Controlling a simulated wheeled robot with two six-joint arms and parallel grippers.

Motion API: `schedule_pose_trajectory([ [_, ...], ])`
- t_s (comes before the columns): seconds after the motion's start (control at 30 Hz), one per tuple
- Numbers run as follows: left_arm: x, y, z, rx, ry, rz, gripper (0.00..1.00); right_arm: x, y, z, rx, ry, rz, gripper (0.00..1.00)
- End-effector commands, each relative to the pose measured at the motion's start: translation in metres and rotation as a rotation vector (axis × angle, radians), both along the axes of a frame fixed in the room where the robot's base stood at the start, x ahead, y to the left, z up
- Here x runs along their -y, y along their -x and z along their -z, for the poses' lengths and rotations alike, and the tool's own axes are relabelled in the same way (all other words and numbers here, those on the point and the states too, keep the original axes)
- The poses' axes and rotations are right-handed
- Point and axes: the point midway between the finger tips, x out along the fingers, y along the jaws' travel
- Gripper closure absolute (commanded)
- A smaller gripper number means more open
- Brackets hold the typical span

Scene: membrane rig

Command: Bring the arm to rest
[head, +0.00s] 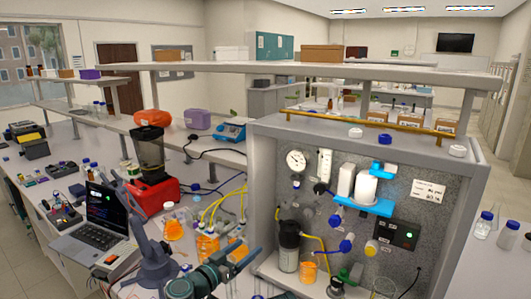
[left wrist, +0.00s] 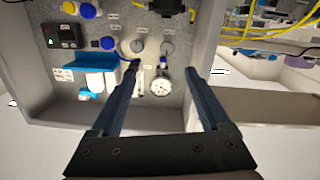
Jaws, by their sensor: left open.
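My left gripper (head: 242,259) is low in the middle of the head view, in front of the bench and left of the grey membrane rig panel (head: 340,205). In the left wrist view its two long fingers (left wrist: 162,72) stand wide apart with nothing between them. That view shows the rig upside down. The round pressure gauge (left wrist: 161,86) appears between the fingers, beyond them, with no visible contact. My left arm (head: 152,250) comes in from the lower left, near the laptop. My right gripper is not in view.
A laptop (head: 97,225), a blender with a red base (head: 152,192) and beakers of orange liquid (head: 207,245) stand on the bench left of the rig. Yellow tubes (head: 222,205) run beside it. A dark filter housing (head: 289,245) stands at the rig's front.

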Motion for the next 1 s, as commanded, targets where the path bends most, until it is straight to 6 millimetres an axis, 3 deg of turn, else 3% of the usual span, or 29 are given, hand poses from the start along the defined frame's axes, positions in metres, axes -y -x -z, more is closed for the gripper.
schedule_pose_trajectory([
  [0.37, 0.02, 0.02, 0.043, -0.192, -0.08, 0.113, 0.2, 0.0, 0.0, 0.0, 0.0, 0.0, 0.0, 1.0],
  [0.6, 0.02, 0.051, 0.104, -0.496, -0.202, 0.165, 0.2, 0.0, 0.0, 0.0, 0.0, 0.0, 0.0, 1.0],
  [0.8, -0.019, 0.094, 0.171, -0.91, -0.373, 0.048, 0.2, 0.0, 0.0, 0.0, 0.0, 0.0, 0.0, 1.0],
  [1.0, -0.072, 0.13, 0.201, -1.202, -0.501, -0.192, 0.2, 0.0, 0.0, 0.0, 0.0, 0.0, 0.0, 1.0],
])
